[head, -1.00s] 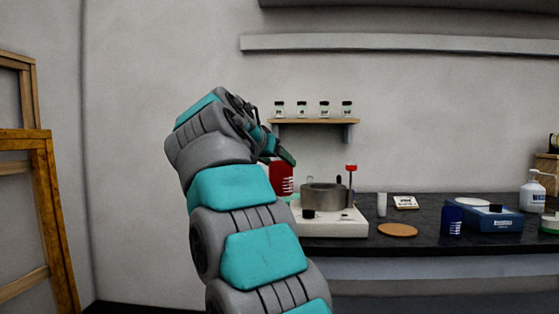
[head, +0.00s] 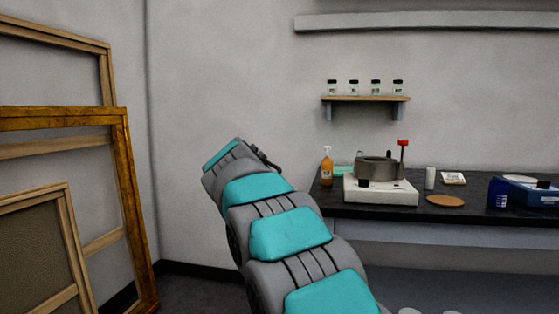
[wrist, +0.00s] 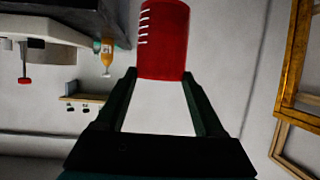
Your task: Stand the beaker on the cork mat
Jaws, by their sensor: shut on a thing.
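The red beaker (wrist: 163,40) with white graduation marks is held between the two dark fingers of my gripper (wrist: 161,76) in the wrist view. In the head view my arm hides the beaker and the fingers. The cork mat (head: 445,201) is a flat round tan disc lying bare on the dark bench, right of the hotplate. The beaker is well left of the mat, off the bench.
The dark bench (head: 440,213) holds a white hotplate (head: 380,195) with a metal pot, an orange bottle (head: 326,168), a white cylinder (head: 430,178), a blue beaker (head: 498,193) and a blue box (head: 530,193). Wooden frames (head: 122,190) lean at left. A jar shelf (head: 365,98) hangs above.

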